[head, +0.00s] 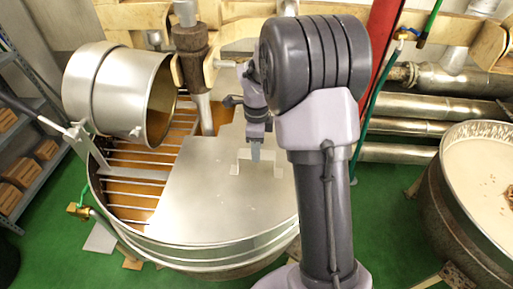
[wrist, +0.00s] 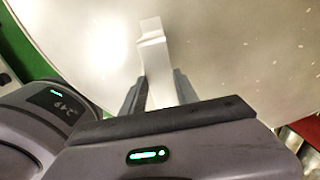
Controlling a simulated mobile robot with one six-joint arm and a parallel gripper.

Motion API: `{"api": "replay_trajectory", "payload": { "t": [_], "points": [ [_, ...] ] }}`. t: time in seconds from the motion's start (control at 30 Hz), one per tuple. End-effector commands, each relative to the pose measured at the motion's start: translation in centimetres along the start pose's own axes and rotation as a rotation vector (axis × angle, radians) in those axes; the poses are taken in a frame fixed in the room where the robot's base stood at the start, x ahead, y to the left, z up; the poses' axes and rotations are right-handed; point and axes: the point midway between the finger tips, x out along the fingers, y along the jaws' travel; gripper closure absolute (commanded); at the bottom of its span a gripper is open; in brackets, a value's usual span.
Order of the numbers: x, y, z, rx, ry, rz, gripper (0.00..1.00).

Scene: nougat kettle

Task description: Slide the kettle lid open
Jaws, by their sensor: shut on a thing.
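The kettle (head: 215,258) is a large round metal vessel. Its flat silver lid (head: 205,195) covers the right and front part of the opening. The left part is uncovered, with a metal bar grate (head: 130,180) over brown contents. A pale bracket-like handle (head: 243,156) stands on the lid, and it also shows in the wrist view (wrist: 152,45). My gripper (wrist: 160,90) is shut on this handle, with one finger on each side of it. In the head view my gripper (head: 255,152) is partly hidden by my arm.
A metal drum (head: 105,90) tilts over the kettle's left side. A vertical mixer shaft (head: 193,60) stands at the kettle's back. A second kettle (head: 450,205) with pale contents stands at the right. Pipes (head: 415,105) run behind, and a shelf (head: 40,150) stands left.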

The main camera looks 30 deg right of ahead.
Motion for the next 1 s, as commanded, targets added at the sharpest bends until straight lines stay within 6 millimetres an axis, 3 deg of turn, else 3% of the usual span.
{"api": "replay_trajectory", "payload": {
  "t": [0.27,0.43,0.57,1.0],
  "points": [
    [-0.1,-0.1,-0.2,0.001,-0.001,-0.002,1.0],
    [-0.1,-0.1,-2.1,0.003,0.0,-0.004,1.0],
    [0.0,-0.1,-5.2,0.005,0.001,-0.004,1.0],
    [-0.1,0.0,-18.5,0.005,0.001,-0.002,1.0]
  ]
}}
